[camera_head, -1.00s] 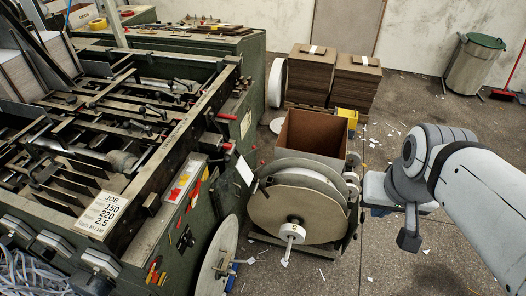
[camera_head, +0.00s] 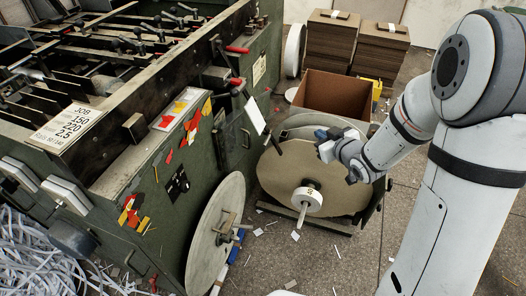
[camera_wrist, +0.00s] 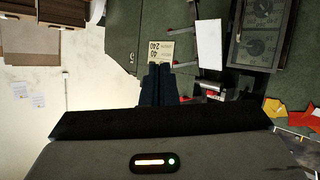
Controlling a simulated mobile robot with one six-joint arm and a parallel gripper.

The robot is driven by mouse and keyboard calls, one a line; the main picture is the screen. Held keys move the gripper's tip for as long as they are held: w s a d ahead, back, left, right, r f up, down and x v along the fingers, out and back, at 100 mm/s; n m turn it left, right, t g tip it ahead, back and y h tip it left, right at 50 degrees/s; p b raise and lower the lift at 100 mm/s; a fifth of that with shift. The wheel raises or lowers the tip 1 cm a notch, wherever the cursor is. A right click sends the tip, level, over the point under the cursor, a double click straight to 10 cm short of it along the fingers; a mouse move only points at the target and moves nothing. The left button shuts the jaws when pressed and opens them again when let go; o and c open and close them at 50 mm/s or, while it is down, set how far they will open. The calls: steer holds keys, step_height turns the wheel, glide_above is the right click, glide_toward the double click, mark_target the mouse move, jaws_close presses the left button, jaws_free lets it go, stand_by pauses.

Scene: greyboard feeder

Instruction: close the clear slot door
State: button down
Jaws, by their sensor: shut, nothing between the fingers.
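A dark framed panel (camera_head: 234,132) is on the green machine's side, left of the white plate. In the wrist view the framed panel (camera_wrist: 262,35) shows round dials at upper right. This may be the place of the clear slot door; I cannot make out the clear pane or whether it stands open. My gripper (camera_head: 322,143) is in front of the large reel, to the right of the panel and apart from it, pointing left. In the wrist view its fingers (camera_wrist: 158,84) are together and empty, below a yellowish number label.
A white plate (camera_head: 254,115) juts out beside the panel, between it and my gripper. The large cardboard reel (camera_head: 285,180) stands behind and below my gripper. A round disc (camera_head: 213,235) leans against the machine. An open brown box (camera_head: 335,95) is behind the reel.

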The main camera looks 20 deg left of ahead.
steer(key=s+a+f+n+y+b, duration=0.2)
steer(key=a+f+y+b, duration=0.25)
steer(key=f, duration=0.45)
steer(key=g+y+b, duration=0.2)
steer(key=y+b, duration=0.1)
steer(key=b, duration=0.1)
glide_toward(237, 144)
steer(key=w+a, duration=0.1)
steer(key=w, duration=0.4)
steer(key=shift+s+a+r+n, duration=0.1)
steer(key=shift+a+r+n, duration=0.1)
steer(key=shift+r+n, duration=0.1)
steer(key=w+a, duration=0.1)
steer(key=w+b, duration=0.1)
steer(key=w, duration=0.1)
steer(key=shift+a+b, duration=0.3)
steer(key=shift+a, duration=0.1)
steer(key=shift+r, duration=0.1)
